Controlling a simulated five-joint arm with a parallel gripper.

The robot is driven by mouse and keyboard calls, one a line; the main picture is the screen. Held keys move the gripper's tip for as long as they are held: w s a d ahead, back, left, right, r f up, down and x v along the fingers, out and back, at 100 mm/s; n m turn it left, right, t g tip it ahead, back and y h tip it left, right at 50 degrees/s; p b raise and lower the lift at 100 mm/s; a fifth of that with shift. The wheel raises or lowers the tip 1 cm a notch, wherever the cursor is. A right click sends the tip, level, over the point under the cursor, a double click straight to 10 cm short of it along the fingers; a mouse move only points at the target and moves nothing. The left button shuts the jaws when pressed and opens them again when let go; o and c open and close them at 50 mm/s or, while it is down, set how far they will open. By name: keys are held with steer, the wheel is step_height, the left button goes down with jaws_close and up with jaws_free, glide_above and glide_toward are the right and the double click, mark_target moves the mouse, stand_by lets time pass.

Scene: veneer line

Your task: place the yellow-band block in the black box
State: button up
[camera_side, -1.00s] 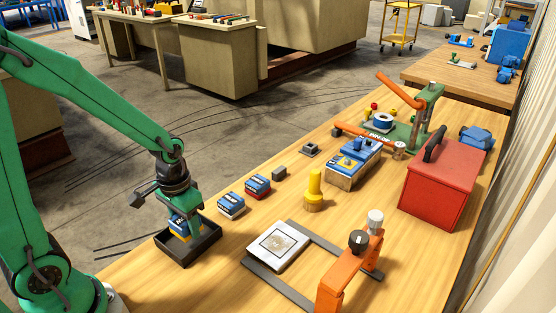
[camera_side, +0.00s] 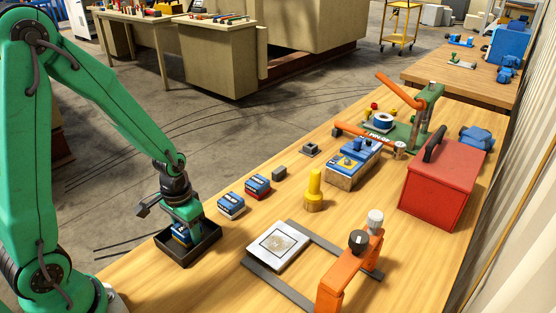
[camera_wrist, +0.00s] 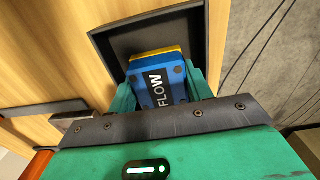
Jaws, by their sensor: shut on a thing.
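The yellow-band block (camera_wrist: 158,82) is blue with a yellow strip and a dark label reading "FLOW". My gripper (camera_wrist: 162,90) is shut on it, with a green finger on each side. In the side view the block (camera_side: 181,234) is partly hidden by my gripper (camera_side: 186,232) and sits low inside the black box (camera_side: 203,252). The black box is an open, shallow tray at the table's left edge. In the wrist view the block is within the walls of the black box (camera_wrist: 101,45). I cannot tell whether it touches the floor.
Two blue blocks, one with a white band (camera_side: 231,206) and one with a red band (camera_side: 257,186), stand right of the box. A yellow stepped post (camera_side: 314,190), a pale plate (camera_side: 277,247) and an orange clamp (camera_side: 345,272) lie further right. Bare tabletop lies between.

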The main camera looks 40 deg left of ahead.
steer(key=shift+f, duration=0.2)
steer(key=shift+f, duration=0.15)
steer(key=o, duration=1.3)
steer(key=shift+r, duration=6.15)
